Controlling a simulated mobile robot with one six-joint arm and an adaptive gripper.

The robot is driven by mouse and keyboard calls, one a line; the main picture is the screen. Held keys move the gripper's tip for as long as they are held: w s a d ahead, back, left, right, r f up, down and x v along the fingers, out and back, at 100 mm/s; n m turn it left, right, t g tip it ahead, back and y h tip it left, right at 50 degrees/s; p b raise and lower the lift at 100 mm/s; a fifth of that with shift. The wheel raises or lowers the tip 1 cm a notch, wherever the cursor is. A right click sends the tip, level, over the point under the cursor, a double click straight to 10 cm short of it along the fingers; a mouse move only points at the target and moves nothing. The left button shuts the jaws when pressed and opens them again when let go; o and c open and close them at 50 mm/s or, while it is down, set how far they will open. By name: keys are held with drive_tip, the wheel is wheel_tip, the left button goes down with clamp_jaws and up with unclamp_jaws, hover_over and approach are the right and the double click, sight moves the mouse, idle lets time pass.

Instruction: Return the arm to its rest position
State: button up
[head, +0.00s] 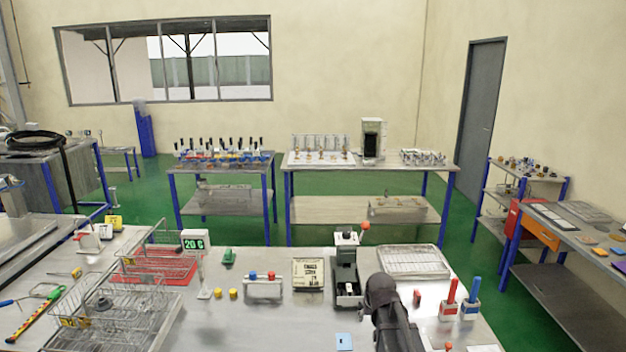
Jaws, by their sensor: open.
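A dark rounded link of my arm (390,312) rises from the bottom edge, right of centre, over the steel bench (290,325). I cannot make out gripper fingers, so my gripper is not in view. The arm hides a part of the bench behind it. A black and grey press-like device (346,275) with a red ball on its lever stands just left of the arm.
Near the arm are a wire tray (414,262), red (450,300) and blue (470,302) upright handles, and a label box (308,274). Wire baskets (120,305) and a red tray (155,270) fill the left. The bench front centre is mostly clear.

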drive_tip(key=s+f+g+b, duration=0.2)
drive_tip(key=s+f+b, duration=0.2)
drive_tip(key=s, duration=0.6)
drive_tip(key=s+f+g+b, duration=0.2)
drive_tip(key=s+f+b, duration=0.3)
drive_tip(key=s+f, duration=0.2)
drive_tip(key=s, duration=0.2)
drive_tip(key=shift+s+f+b, duration=0.15)
drive_tip(key=shift+s+b, duration=0.15)
drive_tip(key=shift+s, duration=0.05)
idle(0.5)
drive_tip(key=shift+c, duration=0.7)
